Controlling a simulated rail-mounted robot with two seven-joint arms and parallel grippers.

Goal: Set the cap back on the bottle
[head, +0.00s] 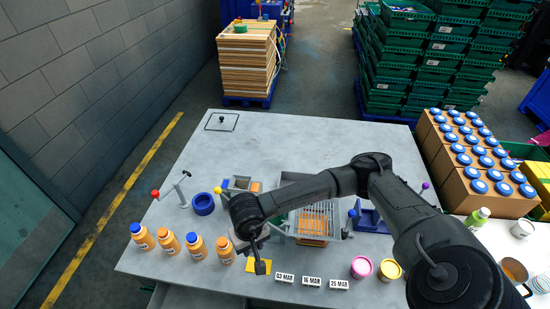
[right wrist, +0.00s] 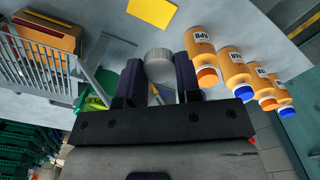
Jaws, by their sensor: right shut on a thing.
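Several orange bottles stand in a row at the table's front left, two with blue caps (head: 136,228) and two with orange tops. The bottle nearest my right gripper (head: 225,250) has an orange top; it also shows in the right wrist view (right wrist: 200,48), beside the fingers and apart from them. My right gripper (head: 261,265) is to the right of this bottle. In the right wrist view it is shut on a pale grey round piece (right wrist: 158,64); I cannot tell whether this is a cap. My left gripper is not in view.
A yellow card (head: 258,266) lies by the gripper. A wire basket (head: 318,222) stands to the right. Date cards (head: 312,282) and two open pots (head: 361,267) line the front edge. A blue ring (head: 203,204) lies behind the bottles. The table's back is mostly clear.

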